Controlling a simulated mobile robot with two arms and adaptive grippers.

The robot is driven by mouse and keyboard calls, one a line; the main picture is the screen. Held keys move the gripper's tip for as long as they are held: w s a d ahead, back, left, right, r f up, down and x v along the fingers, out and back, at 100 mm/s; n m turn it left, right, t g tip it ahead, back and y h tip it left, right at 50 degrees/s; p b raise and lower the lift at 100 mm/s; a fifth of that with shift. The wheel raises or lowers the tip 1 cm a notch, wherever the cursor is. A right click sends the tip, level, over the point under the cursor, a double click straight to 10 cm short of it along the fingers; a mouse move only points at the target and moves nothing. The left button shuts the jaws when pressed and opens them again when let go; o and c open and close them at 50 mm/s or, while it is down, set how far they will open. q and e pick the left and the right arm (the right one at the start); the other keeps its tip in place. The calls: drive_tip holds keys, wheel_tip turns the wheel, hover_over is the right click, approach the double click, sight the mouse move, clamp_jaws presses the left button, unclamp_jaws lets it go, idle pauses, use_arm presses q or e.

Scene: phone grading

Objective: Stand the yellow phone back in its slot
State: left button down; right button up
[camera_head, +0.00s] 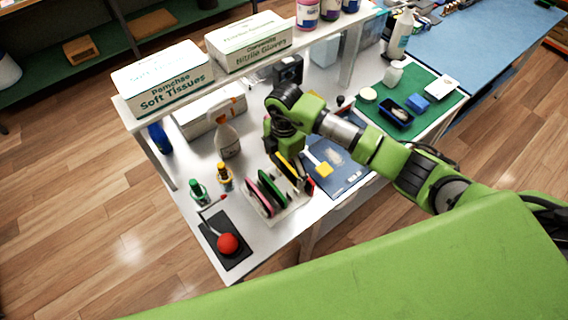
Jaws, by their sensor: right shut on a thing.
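The yellow phone (286,168) shows as a dark slab with a yellow edge, tilted, at the far right part of the pale phone rack (290,214). My right gripper (284,152) reaches down from above and is shut on the yellow phone. The gripper hides the phone's upper part. I cannot tell whether the phone's lower edge is in a slot or just above it. My left gripper is not in view.
A pink-edged phone (259,199) and a green-edged phone (272,190) stand in the rack. A spray bottle (227,137), small bottles (199,191) and a red ball on a black pad (228,243) are to the left. A blue mat (345,178) lies right.

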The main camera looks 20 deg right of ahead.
drive_tip(key=shift+f+b, duration=2.7)
drive_tip(key=shift+f, duration=1.1)
drive_tip(key=o, duration=0.9)
drive_tip(key=shift+c, duration=0.2)
